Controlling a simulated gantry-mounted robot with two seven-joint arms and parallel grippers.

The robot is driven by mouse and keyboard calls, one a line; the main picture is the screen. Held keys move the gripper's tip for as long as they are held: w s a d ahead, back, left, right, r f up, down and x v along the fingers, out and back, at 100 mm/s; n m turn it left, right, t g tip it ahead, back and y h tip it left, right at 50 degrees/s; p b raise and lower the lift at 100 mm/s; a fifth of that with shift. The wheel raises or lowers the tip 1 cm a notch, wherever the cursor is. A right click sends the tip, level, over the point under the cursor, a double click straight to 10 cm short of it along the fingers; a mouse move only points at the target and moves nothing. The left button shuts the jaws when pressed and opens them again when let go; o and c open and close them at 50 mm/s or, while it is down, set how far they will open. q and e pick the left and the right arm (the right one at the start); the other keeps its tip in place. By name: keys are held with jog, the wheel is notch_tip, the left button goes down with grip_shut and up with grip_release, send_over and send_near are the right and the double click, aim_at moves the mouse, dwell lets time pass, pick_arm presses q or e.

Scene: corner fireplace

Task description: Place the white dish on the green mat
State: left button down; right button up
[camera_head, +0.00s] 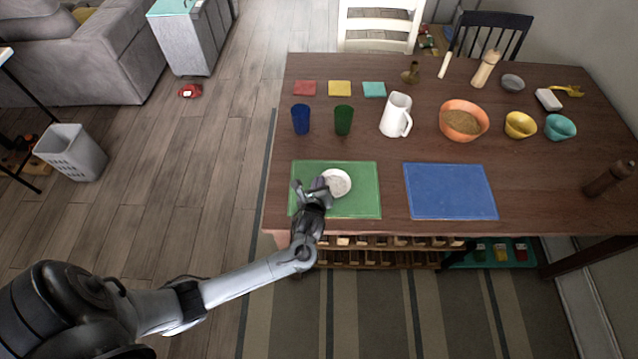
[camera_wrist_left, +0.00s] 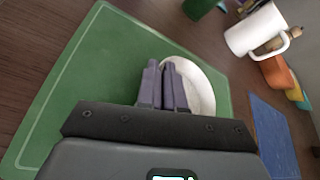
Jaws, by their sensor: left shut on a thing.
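The white dish (camera_head: 338,181) is over the green mat (camera_head: 354,206) in the head view; I cannot tell whether it touches the mat. My left gripper (camera_head: 318,188) is shut on the dish's near left rim. In the left wrist view the gripper's fingers (camera_wrist_left: 166,82) are close together on the rim of the dish (camera_wrist_left: 199,86), and they hide part of it. The green mat (camera_wrist_left: 90,75) spreads around and below the dish there. My right gripper is in neither view.
A blue mat (camera_head: 450,191) lies to the right. Behind the green mat stand a blue cup (camera_head: 300,119), a green cup (camera_head: 343,120) and a white pitcher (camera_head: 395,115). An orange bowl (camera_head: 463,119) is farther right. Table between the mats is clear.

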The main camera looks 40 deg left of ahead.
pick_arm(q)
jog(key=c, duration=1.3)
grip_release()
